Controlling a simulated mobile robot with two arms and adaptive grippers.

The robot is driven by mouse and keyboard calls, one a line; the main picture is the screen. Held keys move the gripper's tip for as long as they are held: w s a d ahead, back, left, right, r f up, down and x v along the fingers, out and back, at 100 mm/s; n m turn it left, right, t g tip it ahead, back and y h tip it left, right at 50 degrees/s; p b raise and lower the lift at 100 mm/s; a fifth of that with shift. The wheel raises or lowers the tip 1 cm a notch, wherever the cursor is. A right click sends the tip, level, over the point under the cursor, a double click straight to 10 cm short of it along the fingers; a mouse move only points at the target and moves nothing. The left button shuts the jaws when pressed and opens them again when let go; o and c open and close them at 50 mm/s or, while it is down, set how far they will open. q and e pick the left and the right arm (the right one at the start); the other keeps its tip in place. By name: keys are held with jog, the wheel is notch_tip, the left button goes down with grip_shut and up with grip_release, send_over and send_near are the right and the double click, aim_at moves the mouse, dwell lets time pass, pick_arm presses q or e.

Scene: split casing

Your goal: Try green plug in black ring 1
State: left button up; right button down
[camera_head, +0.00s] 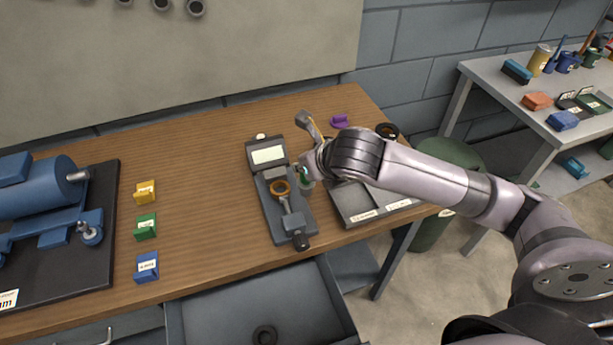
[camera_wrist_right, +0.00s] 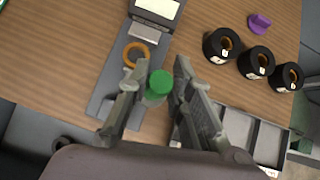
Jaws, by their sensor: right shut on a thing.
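The green plug (camera_wrist_right: 158,84) is a short cylinder with a green top and a paler body. My right gripper (camera_wrist_right: 156,98) is shut on it, with a finger on each side, just right of the grey fixture. In the head view my right gripper (camera_head: 308,166) hides most of the plug (camera_head: 304,175). Three black rings with orange inner rims, the near-left (camera_wrist_right: 221,46), middle (camera_wrist_right: 256,62) and right (camera_wrist_right: 286,76), stand in a row in the right wrist view. Their numbers are unreadable. In the head view one black ring (camera_head: 387,130) shows behind my forearm. My left gripper is out of view.
The grey fixture (camera_head: 274,214) has a display (camera_head: 268,156) and holds an orange ring (camera_head: 280,187). A purple plug (camera_head: 340,121) stands behind. A grey compartment tray (camera_head: 350,206) lies right of the fixture. Yellow, green and blue blocks and blue machinery (camera_head: 45,190) are left. An open drawer (camera_head: 240,300) is in front.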

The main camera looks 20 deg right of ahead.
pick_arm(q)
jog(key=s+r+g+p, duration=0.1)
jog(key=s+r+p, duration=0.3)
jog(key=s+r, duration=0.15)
pick_arm(e)
jog(key=w+d+r+n, duration=0.1)
jog(key=w+d, duration=1.2)
jog(key=w, duration=0.3)
pick_arm(q)
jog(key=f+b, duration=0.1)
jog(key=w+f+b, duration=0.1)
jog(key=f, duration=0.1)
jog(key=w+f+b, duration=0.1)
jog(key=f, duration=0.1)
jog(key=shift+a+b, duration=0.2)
jog(key=shift+b, duration=0.2)
pick_arm(e)
jog(key=shift+y, duration=0.4)
jog(key=f, duration=0.4)
jog(key=shift+d+f, duration=0.15)
jog(key=shift+d, duration=0.1)
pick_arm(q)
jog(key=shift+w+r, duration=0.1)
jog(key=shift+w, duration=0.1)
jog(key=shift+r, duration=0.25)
